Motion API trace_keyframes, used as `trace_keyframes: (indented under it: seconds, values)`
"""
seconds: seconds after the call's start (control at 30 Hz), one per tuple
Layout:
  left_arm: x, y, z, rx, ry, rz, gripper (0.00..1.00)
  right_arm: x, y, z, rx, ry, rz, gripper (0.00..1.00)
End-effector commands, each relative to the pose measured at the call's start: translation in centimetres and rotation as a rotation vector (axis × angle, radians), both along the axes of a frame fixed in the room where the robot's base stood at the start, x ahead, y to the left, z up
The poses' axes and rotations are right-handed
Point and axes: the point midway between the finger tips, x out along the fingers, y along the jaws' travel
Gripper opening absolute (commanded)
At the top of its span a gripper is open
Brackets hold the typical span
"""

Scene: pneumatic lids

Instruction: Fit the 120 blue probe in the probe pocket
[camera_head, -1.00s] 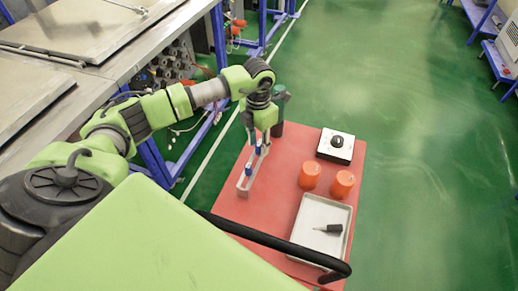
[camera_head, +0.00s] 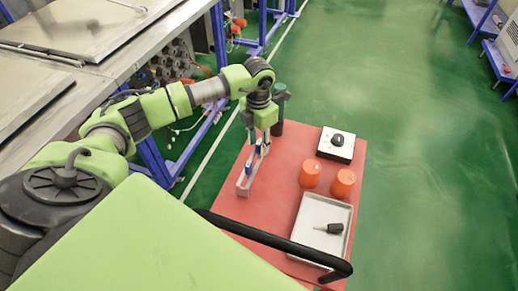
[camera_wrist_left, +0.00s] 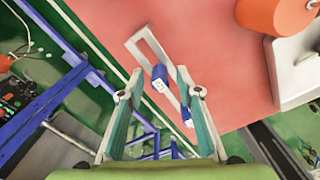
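A light grey metal rack (camera_head: 243,187) stands on the red table top, and it also shows in the wrist view (camera_wrist_left: 140,45). Two blue probes stand in it: a nearer one (camera_head: 248,168) and one close under my gripper (camera_head: 258,148). In the wrist view, one labelled blue probe (camera_wrist_left: 160,79) appears between the fingertips and another (camera_wrist_left: 187,117) sits beside the right finger. I cannot read the label numbers. My left gripper (camera_head: 259,137) points down over the rack with its fingers apart (camera_wrist_left: 158,75). I cannot identify the probe pocket. My right gripper is out of view.
On the red table (camera_head: 275,215) are two orange cups (camera_head: 309,175) (camera_head: 343,183), a white box with a black knob (camera_head: 336,144), and a grey tray (camera_head: 312,245) holding a dark tool (camera_head: 333,228). A dark green cylinder (camera_head: 280,100) stands behind my gripper.

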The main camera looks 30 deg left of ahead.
Motion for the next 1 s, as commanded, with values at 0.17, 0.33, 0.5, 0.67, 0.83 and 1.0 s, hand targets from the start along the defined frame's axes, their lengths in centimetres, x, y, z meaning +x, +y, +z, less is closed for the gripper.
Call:
trace_keyframes:
  seconds: [0.17,0.33,0.5,0.67,0.83,1.0]
  values:
    - [0.0,0.0,0.0,0.000,0.000,0.000,0.32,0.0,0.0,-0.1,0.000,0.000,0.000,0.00]
    - [0.0,0.0,0.0,0.000,0.000,0.000,0.00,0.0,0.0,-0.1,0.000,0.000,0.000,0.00]
    - [0.0,0.0,0.0,0.000,0.000,0.000,0.00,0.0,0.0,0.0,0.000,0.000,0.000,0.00]
    - [0.0,0.0,0.6,0.000,-0.001,0.000,0.00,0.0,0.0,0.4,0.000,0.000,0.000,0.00]
    - [0.0,0.0,1.7,0.000,-0.001,0.000,0.00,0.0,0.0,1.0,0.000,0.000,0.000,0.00]
    - [0.0,0.0,2.7,0.000,-0.001,-0.001,0.00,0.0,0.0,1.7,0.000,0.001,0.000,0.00]
